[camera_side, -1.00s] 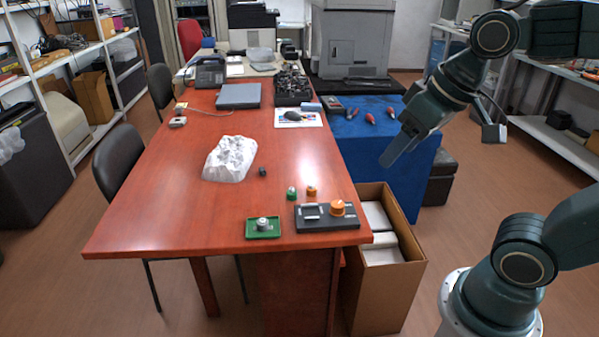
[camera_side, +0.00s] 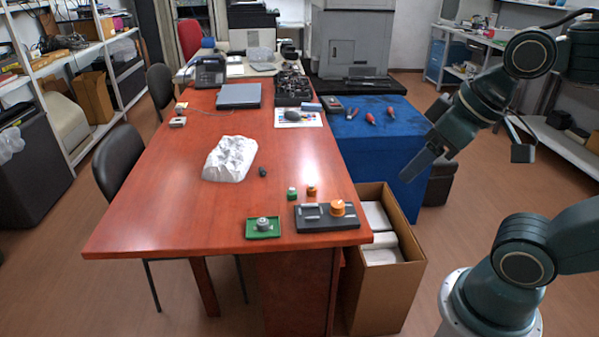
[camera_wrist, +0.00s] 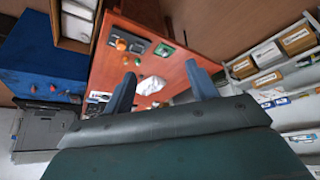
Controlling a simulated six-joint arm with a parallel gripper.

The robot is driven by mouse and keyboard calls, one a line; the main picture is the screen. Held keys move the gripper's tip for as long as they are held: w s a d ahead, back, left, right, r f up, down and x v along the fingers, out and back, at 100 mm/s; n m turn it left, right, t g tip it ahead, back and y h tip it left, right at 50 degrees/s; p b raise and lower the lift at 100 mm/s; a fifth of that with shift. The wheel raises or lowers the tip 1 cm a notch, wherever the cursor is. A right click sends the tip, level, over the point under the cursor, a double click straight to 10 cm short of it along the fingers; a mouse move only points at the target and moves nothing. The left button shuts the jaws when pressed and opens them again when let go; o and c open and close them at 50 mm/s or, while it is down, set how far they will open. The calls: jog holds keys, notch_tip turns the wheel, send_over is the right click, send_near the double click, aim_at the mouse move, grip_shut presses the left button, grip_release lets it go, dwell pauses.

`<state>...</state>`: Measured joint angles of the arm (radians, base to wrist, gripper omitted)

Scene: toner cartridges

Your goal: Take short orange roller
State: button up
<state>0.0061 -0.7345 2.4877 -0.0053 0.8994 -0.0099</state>
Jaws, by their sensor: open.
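A small short orange roller (camera_side: 312,190) stands on the red-brown table (camera_side: 170,220), just behind a dark tray (camera_side: 345,224). A larger orange roller (camera_side: 338,208) stands on that tray's right part. In the wrist view, the larger orange roller (camera_wrist: 121,44) shows near the upper left of the table, with the small orange one (camera_wrist: 125,60) just below it. My gripper (camera_side: 418,165) hangs in the air right of the table, by the blue-covered stand, apart from both rollers. In the wrist view its fingers (camera_wrist: 160,88) are spread and empty.
A small green roller (camera_side: 292,194) stands left of the small orange one. A green tray (camera_side: 250,234) holds a grey part. A dark roller (camera_side: 263,172) lies beside a white crumpled bag (camera_side: 229,160). An open cardboard box (camera_side: 390,290) stands right of the table.

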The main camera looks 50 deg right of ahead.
jog(key=w+d+f+n+g+y, duration=0.15)
jog(key=w+d, duration=0.35)
jog(key=w, duration=0.7)
jog(key=w+d+r+n+h, duration=0.1)
jog(key=w+d+n, duration=0.25)
jog(key=w, duration=0.85)
jog(key=w+d+f+n+y, duration=0.1)
jog(key=w+d+f, duration=0.4)
jog(key=d+f, duration=0.4)
jog(key=w+d+f+n+y, duration=0.1)
jog(key=w+d+f+n, duration=0.1)
jog(key=w+d+f, duration=0.4)
jog(key=d+f, duration=0.4)
jog(key=f, duration=0.4)
jog(key=shift+w+d+f+n+g+y, duration=0.15)
jog(key=shift+w+f+n+g+y, duration=0.15)
jog(key=shift+f+g+y, duration=0.05)
jog(key=shift+f, duration=0.1)
send_over(312, 191)
jog(key=d, duration=0.3)
jog(key=shift+f, duration=3.8)
